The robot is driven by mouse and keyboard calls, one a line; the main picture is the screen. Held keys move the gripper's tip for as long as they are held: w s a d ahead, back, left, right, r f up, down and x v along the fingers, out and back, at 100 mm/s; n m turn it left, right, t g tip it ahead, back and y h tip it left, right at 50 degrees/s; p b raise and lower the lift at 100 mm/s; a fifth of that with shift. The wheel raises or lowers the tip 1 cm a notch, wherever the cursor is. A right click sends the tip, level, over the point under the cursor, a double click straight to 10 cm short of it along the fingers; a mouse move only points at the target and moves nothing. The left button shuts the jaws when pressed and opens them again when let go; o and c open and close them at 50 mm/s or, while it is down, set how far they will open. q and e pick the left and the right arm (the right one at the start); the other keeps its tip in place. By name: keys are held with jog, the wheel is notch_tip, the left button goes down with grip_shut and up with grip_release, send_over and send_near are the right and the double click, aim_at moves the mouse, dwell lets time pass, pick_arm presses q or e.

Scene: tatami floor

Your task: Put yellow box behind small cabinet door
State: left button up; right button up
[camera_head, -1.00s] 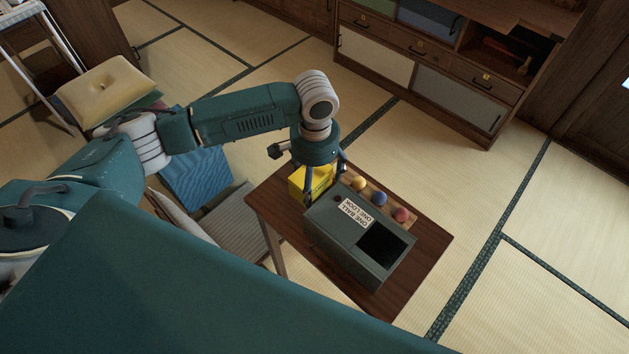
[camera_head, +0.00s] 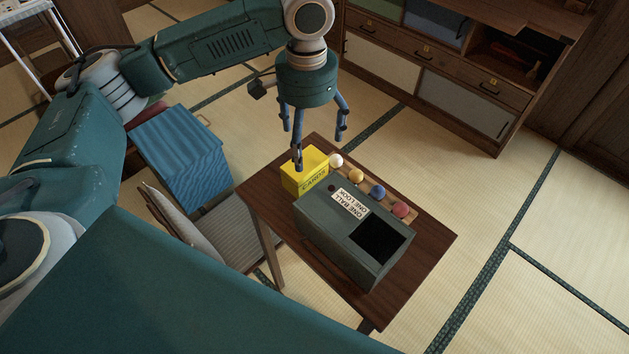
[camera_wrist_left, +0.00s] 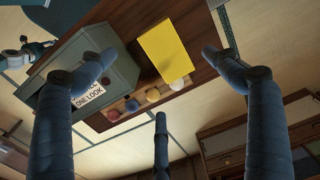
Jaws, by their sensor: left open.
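The yellow box (camera_head: 306,172) stands upright on the small wooden table (camera_head: 425,262), beside the grey box. It also shows in the left wrist view (camera_wrist_left: 169,50), between the spread fingers. My left gripper (camera_head: 312,140) is open and empty, above the yellow box, with one fingertip in line with the box's top edge. I cannot tell whether that fingertip touches the box. The cabinet (camera_head: 440,75) stands at the back, with pale sliding doors (camera_head: 372,60) below its drawers and an open dark recess at upper right. My right gripper is not in view.
A grey box (camera_head: 340,240) with a dark opening and a label stands on the table. Several coloured balls, including a blue one (camera_head: 377,191), sit in a row on a wooden strip behind it. Tatami floor between table and cabinet is clear.

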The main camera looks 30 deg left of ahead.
aim_at(307, 166)
pick_arm(q)
notch_tip(307, 166, down, 2)
jog(key=shift+s+d+f, duration=0.1)
jog(key=shift+s, duration=0.05)
jog(key=f, duration=0.1)
jog(key=a+f, duration=0.1)
jog(key=shift+f, duration=0.35)
jog(key=shift+d+f, duration=0.15)
jog(key=shift+f, duration=0.4)
notch_tip(307, 166, down, 5)
jog(key=shift+r+p, duration=0.1)
jog(key=shift+p, duration=0.3)
jog(key=shift+d, duration=0.1)
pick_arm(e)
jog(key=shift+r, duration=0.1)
pick_arm(q)
jog(key=shift+c, duration=1.3)
jog(key=c, duration=1.3)
jog(key=shift+o, duration=0.2)
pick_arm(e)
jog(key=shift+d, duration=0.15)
pick_arm(q)
jog(key=shift+r, duration=0.1)
